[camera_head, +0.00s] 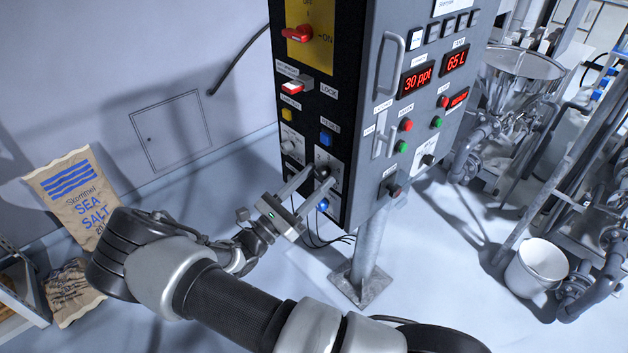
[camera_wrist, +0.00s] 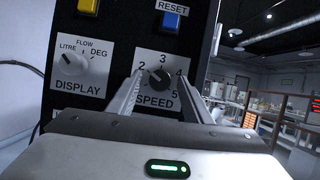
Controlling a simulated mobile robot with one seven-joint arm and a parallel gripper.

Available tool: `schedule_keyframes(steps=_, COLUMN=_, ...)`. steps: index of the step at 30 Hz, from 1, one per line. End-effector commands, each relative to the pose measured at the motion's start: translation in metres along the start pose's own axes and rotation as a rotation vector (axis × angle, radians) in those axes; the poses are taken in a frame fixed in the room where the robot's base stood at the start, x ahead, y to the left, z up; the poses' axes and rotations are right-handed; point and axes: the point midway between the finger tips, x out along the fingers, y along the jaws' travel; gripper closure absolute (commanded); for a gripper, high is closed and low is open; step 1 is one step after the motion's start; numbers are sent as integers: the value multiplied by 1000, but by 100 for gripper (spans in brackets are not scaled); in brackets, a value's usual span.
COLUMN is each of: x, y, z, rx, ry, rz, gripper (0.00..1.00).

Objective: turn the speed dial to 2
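The speed dial (camera_wrist: 160,79) is a black round knob on a white SPEED plate (camera_wrist: 152,100), with 2, 3, 4 and 5 printed around it. A pale mark on the knob points to the upper left, roughly toward 2 or between 2 and 3; I cannot tell exactly. My gripper (camera_wrist: 160,84) is open, one finger on each side of the dial. Gaps seem to show between fingers and knob; I cannot tell how near the tips are to the panel. In the head view my gripper (camera_head: 321,176) reaches the lower side panel, partly hiding the dial (camera_head: 323,171).
The DISPLAY dial (camera_wrist: 71,68) is left of the speed dial. A blue RESET button (camera_wrist: 171,20) and a yellow button (camera_wrist: 88,6) are above. In the head view a blue knob (camera_head: 322,205) is just below my gripper.

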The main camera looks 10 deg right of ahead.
Motion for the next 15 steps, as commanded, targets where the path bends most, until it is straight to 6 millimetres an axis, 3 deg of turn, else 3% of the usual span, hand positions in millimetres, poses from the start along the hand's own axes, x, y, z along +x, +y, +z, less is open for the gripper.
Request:
schedule_keyframes(steps=7, x=-13, y=1, z=-1, rx=2, ry=1, rz=1, gripper=55)
schedule_keyframes(steps=15, x=-73, y=1, z=-2, rx=3, ry=1, rz=3, gripper=55)
